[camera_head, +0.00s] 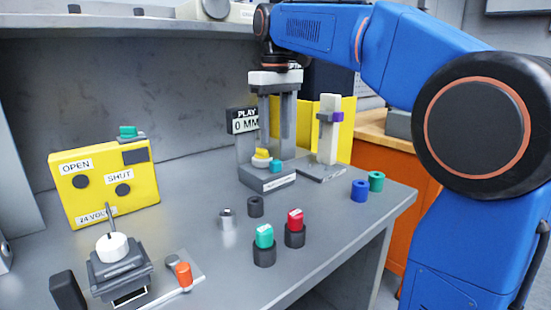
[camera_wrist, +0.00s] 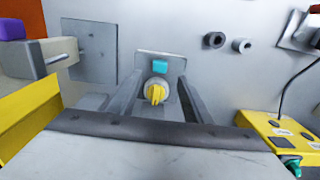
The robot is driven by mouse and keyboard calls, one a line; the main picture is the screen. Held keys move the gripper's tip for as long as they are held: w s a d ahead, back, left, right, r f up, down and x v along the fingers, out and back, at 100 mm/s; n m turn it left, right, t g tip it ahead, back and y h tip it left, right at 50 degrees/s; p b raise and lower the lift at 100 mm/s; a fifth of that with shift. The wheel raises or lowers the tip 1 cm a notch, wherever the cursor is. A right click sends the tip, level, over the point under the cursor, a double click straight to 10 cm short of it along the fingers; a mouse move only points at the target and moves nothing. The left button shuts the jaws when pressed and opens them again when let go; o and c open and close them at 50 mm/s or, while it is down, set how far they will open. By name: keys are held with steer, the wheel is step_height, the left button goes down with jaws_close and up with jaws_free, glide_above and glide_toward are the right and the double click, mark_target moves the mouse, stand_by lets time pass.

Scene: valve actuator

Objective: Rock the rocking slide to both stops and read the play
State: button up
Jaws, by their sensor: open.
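My gripper (camera_head: 275,145) points down with two grey fingers apart, above a grey base (camera_head: 262,182) with a label plate. On that base are a yellow ridged knob (camera_head: 261,153) on a pale round seat and a small teal block (camera_head: 276,166). In the wrist view the yellow knob (camera_wrist: 156,94) lies between the fingers, with gaps on both sides, and the teal block (camera_wrist: 160,66) is beyond it. A sign (camera_head: 245,122) behind the base reads PLAY 0 MM. I cannot tell for sure which part is the rocking slide.
A pale post with a purple collar (camera_head: 329,117) stands close right of the base, before a yellow panel (camera_head: 347,130). A yellow OPEN/SHUT box (camera_head: 105,185) and a lever unit (camera_head: 120,270) are at left. Several small cylinders stand on the bench (camera_head: 190,185).

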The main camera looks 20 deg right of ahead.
mark_target(275, 161)
step_height(275, 161, down, 8)
steer(key=shift+f, duration=0.1)
stand_by(0.4)
steer(key=c, duration=1.1)
steer(key=shift+o, duration=1.1)
steer(key=shift+c, duration=0.8)
